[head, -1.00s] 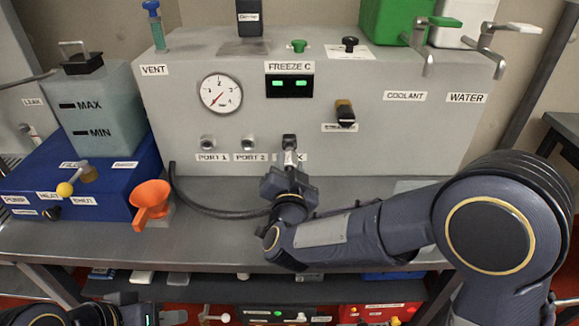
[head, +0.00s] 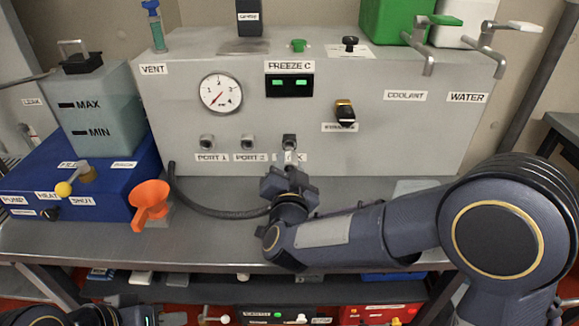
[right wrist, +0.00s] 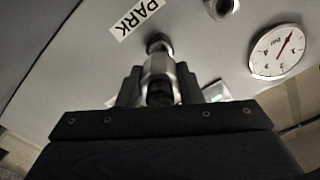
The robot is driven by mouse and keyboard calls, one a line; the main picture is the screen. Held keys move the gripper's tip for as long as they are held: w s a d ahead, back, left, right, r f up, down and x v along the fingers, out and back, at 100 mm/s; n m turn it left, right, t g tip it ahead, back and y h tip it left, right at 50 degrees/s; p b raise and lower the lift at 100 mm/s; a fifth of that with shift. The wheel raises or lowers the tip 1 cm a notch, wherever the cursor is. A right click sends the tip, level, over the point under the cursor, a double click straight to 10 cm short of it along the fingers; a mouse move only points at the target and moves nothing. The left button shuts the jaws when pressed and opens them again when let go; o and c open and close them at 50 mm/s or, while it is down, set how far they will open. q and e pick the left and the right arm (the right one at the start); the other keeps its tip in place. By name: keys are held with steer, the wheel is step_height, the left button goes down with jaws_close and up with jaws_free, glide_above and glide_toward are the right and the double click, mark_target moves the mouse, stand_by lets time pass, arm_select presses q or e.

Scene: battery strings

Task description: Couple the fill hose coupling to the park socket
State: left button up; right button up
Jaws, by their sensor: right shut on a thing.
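My right gripper (head: 287,180) is shut on the fill hose coupling (right wrist: 158,66), a silver metal cylinder, in front of the grey panel. The coupling points at the park socket (head: 289,141), a dark-rimmed port right of PORT 2. In the right wrist view the coupling's front end lines up with the park socket (right wrist: 159,42), beside the PARK label. I cannot tell whether it is seated or just short of it. The dark hose (head: 215,212) runs left from the gripper along the bench. My left arm shows at the bottom left corner; its jaw state is unclear.
PORT 1 (head: 207,141) and PORT 2 (head: 247,142) are free, left of the park socket. A pressure gauge (head: 221,94) sits above them. An orange funnel (head: 150,203) and a blue box (head: 95,165) stand on the left. The bench (head: 90,240) is clear at the front left.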

steer(key=shift+w, duration=1.8)
steer(key=o, duration=1.2)
steer(key=shift+c, duration=0.2)
steer(key=s+b, duration=0.1)
steer(key=s, duration=0.7)
steer(key=shift+w, duration=0.1)
